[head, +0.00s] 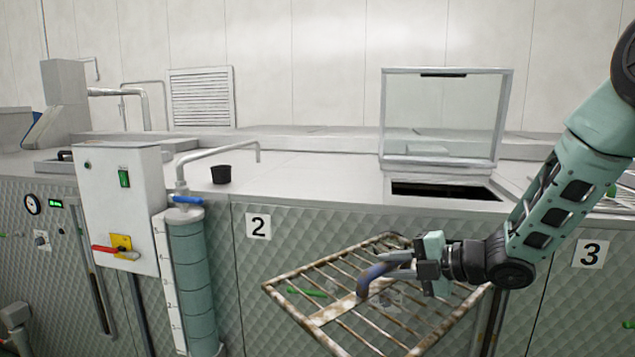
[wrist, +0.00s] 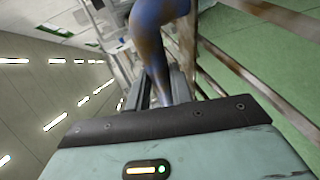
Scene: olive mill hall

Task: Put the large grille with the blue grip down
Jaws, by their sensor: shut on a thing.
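The large grille (head: 337,318) is a rusty, pale metal frame with parallel bars, held in the air in front of the quilted metal front of the machine. Its blue grip (head: 372,279) stands up from the middle of the grille. My gripper (head: 398,268) comes from the right and is shut on the blue grip. In the wrist view the blue grip (wrist: 160,45) rises between the fingers, with rusty grille bars (wrist: 235,65) to the right. The far right part of the grille is partly hidden behind my gripper.
An open hatch (head: 445,191) with a raised glazed lid (head: 442,115) is in the counter (head: 310,180). A black cup (head: 221,174) stands on the counter at left.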

